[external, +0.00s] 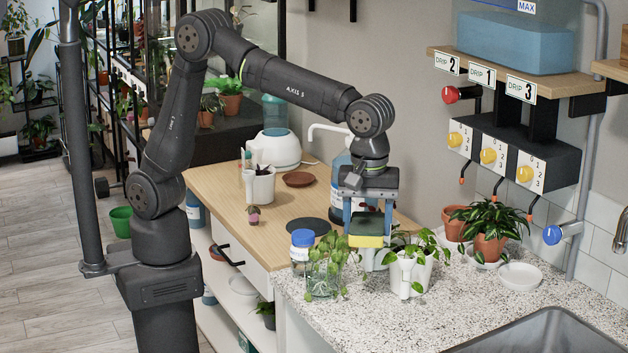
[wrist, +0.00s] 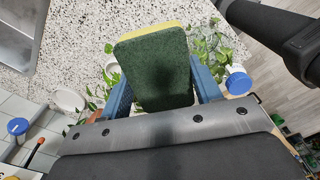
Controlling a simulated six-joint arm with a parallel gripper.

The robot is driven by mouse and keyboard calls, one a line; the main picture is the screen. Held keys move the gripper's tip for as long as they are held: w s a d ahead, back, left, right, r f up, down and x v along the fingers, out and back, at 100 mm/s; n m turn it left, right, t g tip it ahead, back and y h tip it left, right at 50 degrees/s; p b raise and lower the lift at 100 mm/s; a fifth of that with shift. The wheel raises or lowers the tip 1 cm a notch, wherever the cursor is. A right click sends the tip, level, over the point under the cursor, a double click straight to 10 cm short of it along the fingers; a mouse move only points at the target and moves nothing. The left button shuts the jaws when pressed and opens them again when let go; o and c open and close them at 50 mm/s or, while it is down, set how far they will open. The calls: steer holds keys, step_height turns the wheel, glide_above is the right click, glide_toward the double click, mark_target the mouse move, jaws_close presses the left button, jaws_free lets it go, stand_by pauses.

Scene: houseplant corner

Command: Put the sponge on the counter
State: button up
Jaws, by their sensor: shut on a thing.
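The sponge (external: 366,224), dark green with a yellow layer, is between the blue fingers of my gripper (external: 367,232). My gripper is shut on it and holds it in the air above the back part of the counter (external: 437,310), which is pale speckled stone. In the wrist view the sponge (wrist: 155,70) shows its green face, with a yellow strip along its far edge. The fingers of my gripper (wrist: 160,88) flank it on both sides. The speckled counter (wrist: 72,45) shows beyond it.
A plant in a white pot (external: 412,272), a glass jar with a cutting (external: 322,278) and a blue-capped jar (external: 302,243) stand below and beside the sponge. A terracotta pot (external: 490,247) and white saucer (external: 520,276) are right. The sink (external: 545,335) is front right. The counter's front middle is clear.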

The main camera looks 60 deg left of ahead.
steer(key=s+d+f+n, duration=0.1)
steer(key=s+d+f, duration=0.15)
steer(key=s, duration=0.45)
steer(key=s+d+f+n, duration=0.1)
steer(key=s+d+f, duration=0.15)
steer(key=s, duration=0.45)
glide_above(365, 323)
step_height(365, 323, down, 7)
steer(key=shift+f, duration=2.05)
steer(key=shift+f, duration=0.1)
steer(key=o, duration=0.9)
steer(key=shift+o, duration=0.2)
step_height(365, 323, up, 12)
